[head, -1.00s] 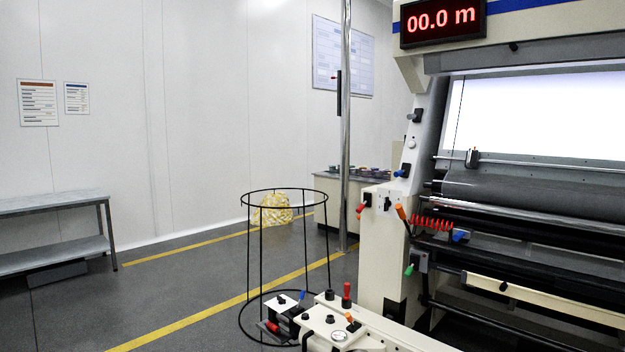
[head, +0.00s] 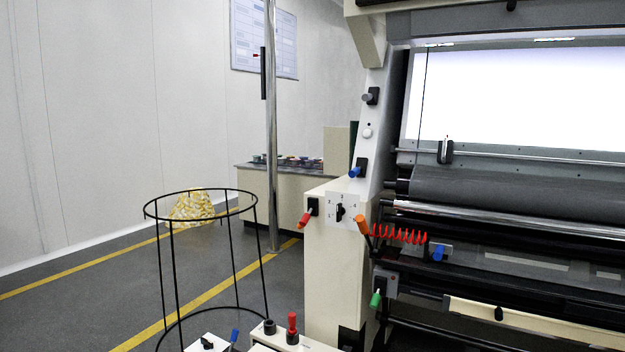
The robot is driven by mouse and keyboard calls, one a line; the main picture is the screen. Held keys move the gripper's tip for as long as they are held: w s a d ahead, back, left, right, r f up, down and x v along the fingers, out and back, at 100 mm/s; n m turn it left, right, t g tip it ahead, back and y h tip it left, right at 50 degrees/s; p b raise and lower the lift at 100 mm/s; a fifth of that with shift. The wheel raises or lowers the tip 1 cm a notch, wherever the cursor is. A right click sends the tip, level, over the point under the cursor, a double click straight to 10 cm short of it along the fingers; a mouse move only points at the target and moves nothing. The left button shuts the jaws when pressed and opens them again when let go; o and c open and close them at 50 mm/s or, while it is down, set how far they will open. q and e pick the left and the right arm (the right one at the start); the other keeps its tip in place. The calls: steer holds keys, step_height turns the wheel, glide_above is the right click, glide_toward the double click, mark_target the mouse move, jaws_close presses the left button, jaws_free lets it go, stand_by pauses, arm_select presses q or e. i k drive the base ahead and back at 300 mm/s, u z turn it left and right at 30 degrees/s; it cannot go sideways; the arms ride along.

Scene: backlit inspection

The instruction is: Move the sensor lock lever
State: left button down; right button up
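Several coloured levers show on the inspection machine (head: 335,265), and no readable label tells which is the sensor lock lever. A red lever (head: 305,219) angles down from the side cabinet. An orange handle (head: 362,225) with a red coiled cord (head: 400,235) is to its right. A blue lever (head: 355,171) sits on the upright. Another blue lever (head: 438,252) is on a small plate below the rollers. A green lever (head: 376,299) is on a grey box lower down. Neither of my grippers is in view.
A black wire-frame ring stand (head: 168,265) stands on the floor to the left, with a yellow-patterned bundle (head: 197,208) seen through it. A low unit with a red knob (head: 292,325) is at the bottom. A counter (head: 250,200) and metal pole (head: 272,130) stand behind.

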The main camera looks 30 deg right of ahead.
mark_target(355, 171)
steer(key=z, duration=0.3)
steer(key=i, duration=1.1)
steer(key=z, duration=0.75)
